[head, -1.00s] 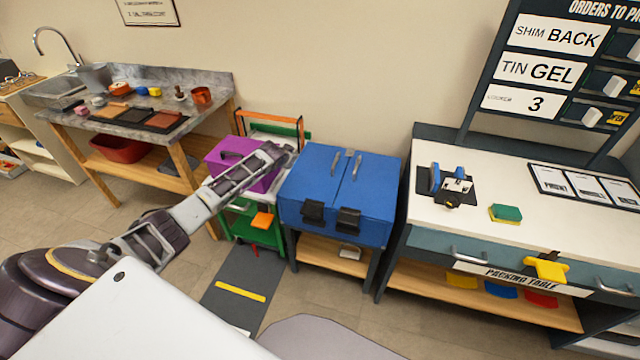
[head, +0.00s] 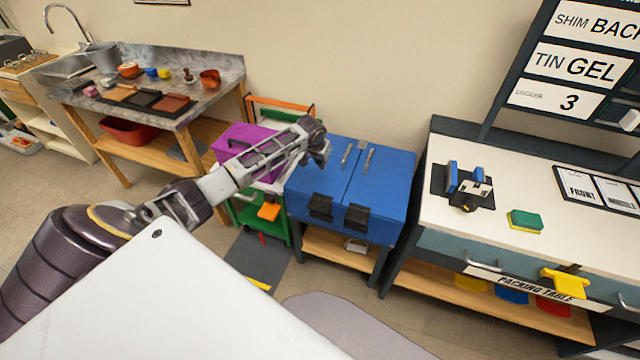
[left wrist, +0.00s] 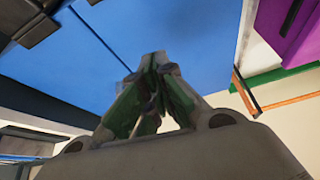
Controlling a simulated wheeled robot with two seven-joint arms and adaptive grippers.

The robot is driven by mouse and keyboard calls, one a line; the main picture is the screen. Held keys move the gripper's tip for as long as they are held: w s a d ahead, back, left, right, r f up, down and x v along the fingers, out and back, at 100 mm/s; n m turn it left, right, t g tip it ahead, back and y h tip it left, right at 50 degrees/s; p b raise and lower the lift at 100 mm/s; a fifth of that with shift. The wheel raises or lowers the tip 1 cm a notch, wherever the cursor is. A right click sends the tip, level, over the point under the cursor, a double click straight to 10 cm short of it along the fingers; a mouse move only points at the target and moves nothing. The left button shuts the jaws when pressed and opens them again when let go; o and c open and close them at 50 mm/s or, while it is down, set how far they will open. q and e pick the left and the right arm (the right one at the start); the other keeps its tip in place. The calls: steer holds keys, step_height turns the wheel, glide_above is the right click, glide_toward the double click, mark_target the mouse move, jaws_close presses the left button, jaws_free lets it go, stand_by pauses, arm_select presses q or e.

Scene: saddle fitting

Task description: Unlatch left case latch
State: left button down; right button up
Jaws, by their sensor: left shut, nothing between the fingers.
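The blue case (head: 372,190) stands on a small wooden-shelved stand in the middle of the head view, its lid closed. Two black latches hang on its front: the left latch (head: 320,207) and the right latch (head: 356,217). Both look alike. My left gripper (head: 322,158) is over the left back part of the case, away from the latches. In the left wrist view its fingers (left wrist: 155,65) are together and empty, with the blue case top (left wrist: 150,30) beyond them. A black part shows at the top left corner there. My right gripper is not seen.
A purple box (head: 235,142) sits left of the case on a green cart (head: 250,215) with an orange handle. The white packing table (head: 480,235) is close on the right. Floor (head: 300,280) is free in front.

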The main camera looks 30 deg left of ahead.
arm_select(q)
steer(key=shift+s+a+f+n+g, duration=0.1)
steer(key=shift+s+f+n+g, duration=0.1)
steer(key=shift+s+n+g, duration=0.25)
steer(key=shift+s+a+f+n+g, duration=0.1)
steer(key=shift+s+f+n+g, duration=0.15)
steer(key=shift+s, duration=0.4)
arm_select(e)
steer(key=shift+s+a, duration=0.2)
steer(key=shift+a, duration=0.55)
arm_select(q)
steer(key=shift+r, duration=0.1)
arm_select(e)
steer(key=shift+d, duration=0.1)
